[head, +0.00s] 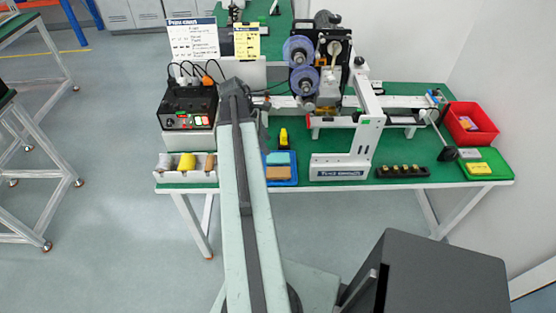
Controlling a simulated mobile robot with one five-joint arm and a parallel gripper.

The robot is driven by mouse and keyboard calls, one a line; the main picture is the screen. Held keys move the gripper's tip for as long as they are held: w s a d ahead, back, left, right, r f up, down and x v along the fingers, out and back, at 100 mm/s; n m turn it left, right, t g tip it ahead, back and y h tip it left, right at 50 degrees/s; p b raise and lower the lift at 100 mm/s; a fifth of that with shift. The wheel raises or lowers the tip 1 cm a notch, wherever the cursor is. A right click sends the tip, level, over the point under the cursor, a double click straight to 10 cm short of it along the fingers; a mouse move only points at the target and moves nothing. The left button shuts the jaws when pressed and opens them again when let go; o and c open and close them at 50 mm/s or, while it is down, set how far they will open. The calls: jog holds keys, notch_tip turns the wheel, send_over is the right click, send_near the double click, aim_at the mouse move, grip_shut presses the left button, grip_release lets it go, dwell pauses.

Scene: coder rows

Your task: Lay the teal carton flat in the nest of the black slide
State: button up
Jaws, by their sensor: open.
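A teal carton (278,158) lies in a small blue tray (281,183) on the green bench, just right of my arm. A brown block is beside it in the tray. My arm reaches forward over the bench. My gripper (262,103) is at its far end, beyond the tray and left of the coder. It is small and partly hidden by the arm, open, and apart from the carton.
The coder (333,65) with purple reels stands behind a white bracket (339,172). A black control box (188,104) and a spool bin are left of my arm. A black strip (403,171), red bin (470,121) and green tray (487,163) are right. A yellow-black item (283,138) stands behind the blue tray.

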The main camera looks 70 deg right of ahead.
aim_at(275, 157)
jog(key=b+x, duration=0.7)
jog(key=x, duration=0.1)
jog(key=shift+w+d+f+b, duration=0.1)
jog(key=shift+w+f+b, duration=0.05)
jog(key=shift+w+b, duration=0.2)
jog(key=shift+s, duration=0.1)
jog(key=c, duration=1.2)
notch_tip(275, 157, up, 11)
jog(key=p, duration=1)
jog(key=shift+f+p, duration=0.2)
jog(key=shift+p, duration=0.1)
